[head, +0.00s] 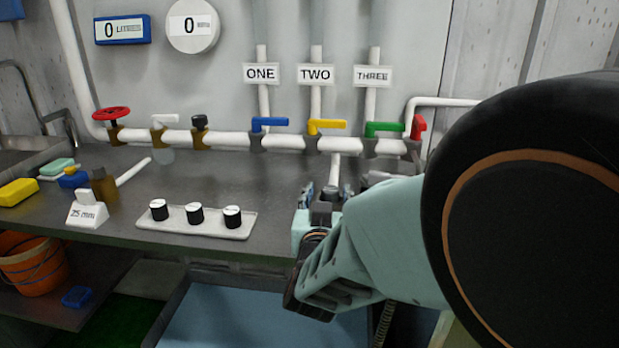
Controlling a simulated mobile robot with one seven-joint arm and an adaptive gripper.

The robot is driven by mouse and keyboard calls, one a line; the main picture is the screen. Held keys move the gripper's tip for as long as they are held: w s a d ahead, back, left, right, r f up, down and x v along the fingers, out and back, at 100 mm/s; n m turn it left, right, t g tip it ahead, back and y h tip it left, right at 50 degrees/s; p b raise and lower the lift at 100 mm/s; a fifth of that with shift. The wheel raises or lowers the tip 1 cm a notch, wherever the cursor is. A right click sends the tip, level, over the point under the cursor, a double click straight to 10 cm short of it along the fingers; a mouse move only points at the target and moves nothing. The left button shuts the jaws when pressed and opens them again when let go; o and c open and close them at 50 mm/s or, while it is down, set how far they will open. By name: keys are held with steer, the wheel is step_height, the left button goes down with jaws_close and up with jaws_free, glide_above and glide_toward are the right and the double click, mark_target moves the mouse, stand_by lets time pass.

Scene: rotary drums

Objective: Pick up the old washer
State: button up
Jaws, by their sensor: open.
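My gripper (321,196) is over the right part of the grey counter, below the pipe that comes down between the TWO and THREE valves. It points away toward the wall and is open. My own wrist and arm hide much of the counter's right side. I cannot make out the old washer for certain. A small greyish shape (376,177) shows just right of the gripper, partly hidden, and I cannot tell what it is.
A white pipe (285,143) with blue (269,123), yellow (326,125) and green (384,128) valve handles runs along the back. A plate with three black knobs (195,213) lies left of the gripper. A "25 min" sign (87,212) stands farther left. An orange bucket (35,265) sits below.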

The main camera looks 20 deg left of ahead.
steer(key=shift+w, duration=0.55)
steer(key=shift+c, duration=0.2)
steer(key=shift+d, duration=0.1)
steer(key=c, duration=1.1)
steer(key=shift+r, duration=0.2)
